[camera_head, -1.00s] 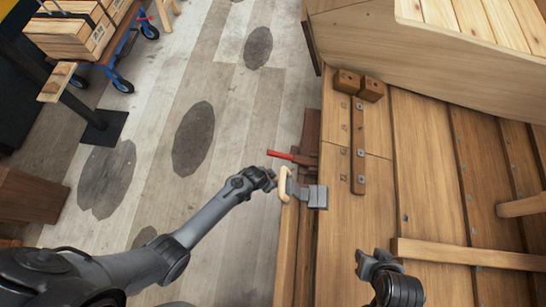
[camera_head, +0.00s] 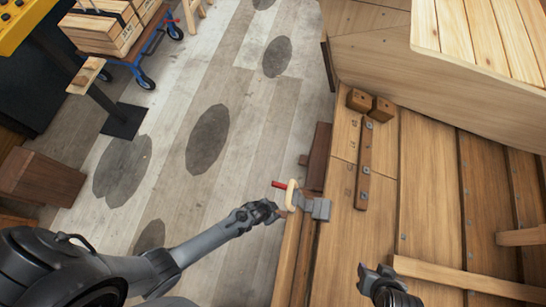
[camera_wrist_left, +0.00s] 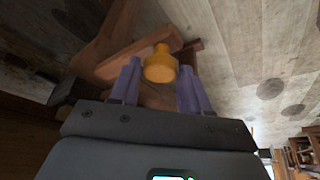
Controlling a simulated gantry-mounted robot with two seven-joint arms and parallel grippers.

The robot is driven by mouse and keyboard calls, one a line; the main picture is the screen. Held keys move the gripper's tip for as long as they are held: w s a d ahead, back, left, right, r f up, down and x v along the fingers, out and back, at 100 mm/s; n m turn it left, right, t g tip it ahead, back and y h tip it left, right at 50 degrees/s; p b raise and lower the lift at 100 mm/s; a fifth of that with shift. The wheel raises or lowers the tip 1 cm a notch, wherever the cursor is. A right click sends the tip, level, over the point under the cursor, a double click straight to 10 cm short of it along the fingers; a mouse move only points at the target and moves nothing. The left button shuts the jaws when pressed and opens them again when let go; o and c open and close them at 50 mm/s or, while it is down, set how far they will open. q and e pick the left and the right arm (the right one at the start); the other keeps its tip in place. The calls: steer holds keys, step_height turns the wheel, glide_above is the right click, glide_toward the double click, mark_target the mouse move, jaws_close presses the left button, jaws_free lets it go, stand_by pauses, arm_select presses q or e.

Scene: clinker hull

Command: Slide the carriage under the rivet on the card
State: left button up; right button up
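A grey metal block (camera_head: 316,207) sits on the edge of the planked hull, with a pale curved handle (camera_head: 290,195) on its left; I take this as the carriage. A red piece (camera_head: 279,184) shows just left of the handle. My left gripper (camera_head: 272,209) is left of the handle. In the left wrist view, an orange-yellow knob (camera_wrist_left: 160,66) stands between its spread fingers (camera_wrist_left: 160,88), with gaps at both sides. My right gripper (camera_head: 375,273) hangs over the planks; its opening is unclear. I cannot make out a card; a dark strip (camera_head: 364,165) carries several metal studs.
A pale wooden bar (camera_head: 460,278) crosses the planks at the right. A blue-wheeled cart (camera_head: 150,50) with crates is at the back left.

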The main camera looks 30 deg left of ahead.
arm_select(q)
steer(key=shift+o, duration=1.3)
steer(key=p+v, duration=0.4)
steer(key=v, duration=0.6)
steer(key=shift+r, duration=0.4)
steer(key=shift+s+a, duration=0.1)
